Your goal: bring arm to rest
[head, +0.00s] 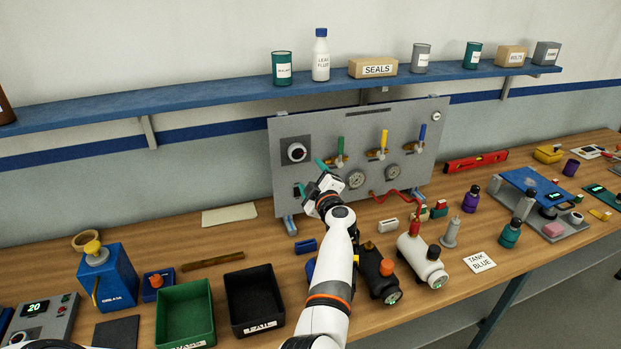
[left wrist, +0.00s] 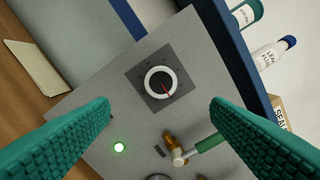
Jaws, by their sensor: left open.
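My left gripper (head: 311,177) is open and empty, with its two green fingers spread. It is raised in front of the left part of the grey upright panel (head: 385,130). In the left wrist view the fingers (left wrist: 160,140) frame the panel from both sides. A round white dial with a red pointer (left wrist: 160,84) on a dark square plate sits beyond and between them. The dial also shows in the head view (head: 297,152), just above and left of the gripper. A green light (left wrist: 119,147) glows on the panel near the left finger. My right gripper is not in view.
The panel carries valves with green, yellow and blue handles (head: 383,140) and gauges. Green (head: 186,312) and black bins (head: 254,298) stand left. A blue shelf (head: 200,98) runs above.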

